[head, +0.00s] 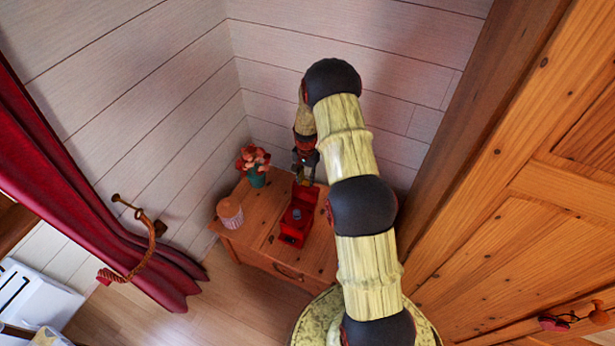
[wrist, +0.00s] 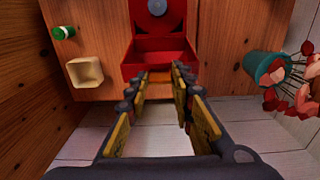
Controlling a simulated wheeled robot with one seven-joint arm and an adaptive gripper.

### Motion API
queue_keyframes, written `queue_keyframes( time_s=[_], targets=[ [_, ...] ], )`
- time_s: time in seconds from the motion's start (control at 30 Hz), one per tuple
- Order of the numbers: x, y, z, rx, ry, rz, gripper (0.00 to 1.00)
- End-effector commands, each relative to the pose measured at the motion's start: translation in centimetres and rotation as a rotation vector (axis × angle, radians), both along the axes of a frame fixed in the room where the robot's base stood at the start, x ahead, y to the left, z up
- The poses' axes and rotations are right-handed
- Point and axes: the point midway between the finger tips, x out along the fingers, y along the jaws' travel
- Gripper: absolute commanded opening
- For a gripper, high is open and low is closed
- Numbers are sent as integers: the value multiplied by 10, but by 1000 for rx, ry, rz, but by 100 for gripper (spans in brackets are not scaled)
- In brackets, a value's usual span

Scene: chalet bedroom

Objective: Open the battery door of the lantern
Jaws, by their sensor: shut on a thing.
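The red lantern (head: 290,236) lies on the small wooden table (head: 258,230), with a grey round part (head: 297,214) on it. A red flap (head: 309,194), apparently the battery door, stands raised at the lantern's far end, by my gripper (head: 305,178). In the wrist view the lantern (wrist: 158,22) is at the top, and the shallow, tray-like red door (wrist: 157,52) is nearest me. My gripper (wrist: 163,76) has its fingertips at the door's near edge, with the jaws closed on it. The exact contact is too small to see.
A teal pot with red flowers (wrist: 268,68) stands at the right in the wrist view. A beige square container (wrist: 86,73) and a green cylinder (wrist: 63,33) are at the left. Plank walls (head: 150,105) close in behind the table; a wooden door (head: 530,220) stands right.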

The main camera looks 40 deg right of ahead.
Motion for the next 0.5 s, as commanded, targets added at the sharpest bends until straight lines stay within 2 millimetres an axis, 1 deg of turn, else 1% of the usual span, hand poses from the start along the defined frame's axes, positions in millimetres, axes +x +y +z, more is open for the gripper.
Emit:
queue_keyframes(
  time_s=[0.03,0.27,0.3,0.5],
  targets=[
    [-4,3,-3,5,10,0,0],
    [-4,3,-3,5,10,0,0],
    [-4,3,-3,4,9,0,26],
    [-2,1,-2,2,5,0,37]
  ],
)
